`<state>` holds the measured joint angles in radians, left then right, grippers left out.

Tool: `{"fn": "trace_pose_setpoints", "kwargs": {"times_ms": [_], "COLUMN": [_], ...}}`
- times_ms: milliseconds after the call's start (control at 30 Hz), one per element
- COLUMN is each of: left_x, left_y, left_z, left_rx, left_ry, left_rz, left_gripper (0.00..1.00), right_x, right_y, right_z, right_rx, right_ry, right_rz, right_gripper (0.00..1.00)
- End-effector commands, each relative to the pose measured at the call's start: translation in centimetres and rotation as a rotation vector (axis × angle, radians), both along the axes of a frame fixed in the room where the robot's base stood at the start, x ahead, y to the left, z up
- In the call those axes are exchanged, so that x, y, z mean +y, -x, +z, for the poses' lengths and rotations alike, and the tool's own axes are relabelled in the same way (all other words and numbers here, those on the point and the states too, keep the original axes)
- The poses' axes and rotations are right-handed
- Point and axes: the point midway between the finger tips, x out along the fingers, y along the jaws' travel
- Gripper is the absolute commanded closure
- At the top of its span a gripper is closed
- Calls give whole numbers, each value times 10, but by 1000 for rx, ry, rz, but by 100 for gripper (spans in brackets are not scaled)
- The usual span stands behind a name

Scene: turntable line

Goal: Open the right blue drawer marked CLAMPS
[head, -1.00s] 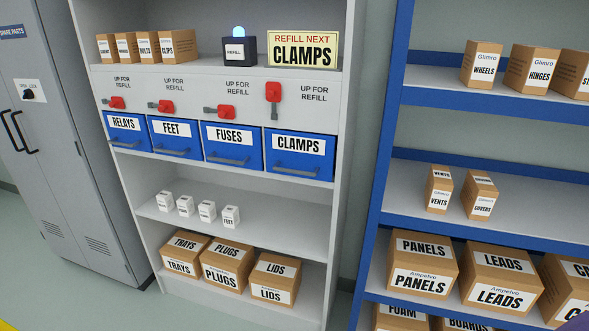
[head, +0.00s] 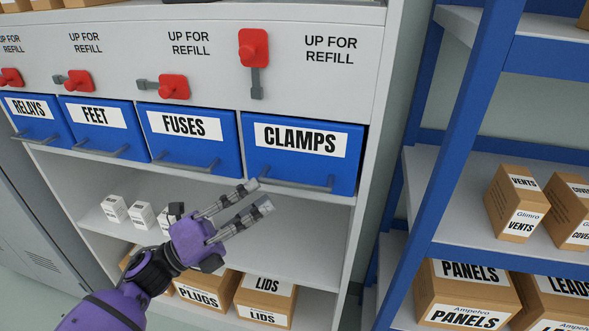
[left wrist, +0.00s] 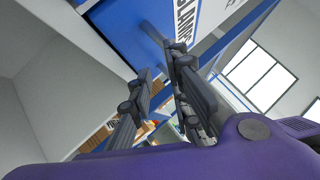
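The blue CLAMPS drawer (head: 304,165) is the rightmost of the row in the head view and appears closed. Its grey bar handle (head: 297,184) runs along its lower front. My left gripper (head: 260,195) is open and empty, its fingertips near the left end of that handle. In the left wrist view, the open fingers (left wrist: 160,72) point at the handle (left wrist: 155,34) and the blue drawer front (left wrist: 150,12); whether they touch it I cannot tell. My right gripper is not in view.
Above the drawer is a red switch (head: 253,48) with its grey bar hanging down; the others' bars point left. The FUSES drawer (head: 190,150) is beside CLAMPS. An open shelf (head: 290,245) lies below. A blue rack (head: 455,150) stands at right.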

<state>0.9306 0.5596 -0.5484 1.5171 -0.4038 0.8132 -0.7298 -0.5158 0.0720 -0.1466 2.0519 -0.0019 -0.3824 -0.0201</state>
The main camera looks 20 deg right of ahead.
Motion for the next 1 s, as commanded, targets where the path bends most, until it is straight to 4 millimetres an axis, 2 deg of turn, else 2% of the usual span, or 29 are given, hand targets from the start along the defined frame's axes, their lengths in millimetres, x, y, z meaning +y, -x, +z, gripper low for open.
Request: {"fn": "trace_pose_setpoints", "kwargs": {"times_ms": [167, 267, 633, 800, 1000], "left_x": [-3, -12, -63, -71, -72], "left_y": [4, 3, -3, -4, -4], "left_z": [3, 9, 30, 33, 32], "left_rx": [-31, -31, -28, -28, -26], "left_ry": [4, 5, 6, 5, 4], "left_rz": [-4, -3, -2, -2, -1], "left_gripper": [83, 83, 83, 83, 83], "right_x": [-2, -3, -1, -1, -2], "right_y": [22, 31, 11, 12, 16], "right_z": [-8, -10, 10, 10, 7], "right_rx": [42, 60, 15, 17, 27], "right_ry": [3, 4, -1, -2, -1], "right_rz": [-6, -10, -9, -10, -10], "right_gripper": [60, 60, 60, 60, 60]}}
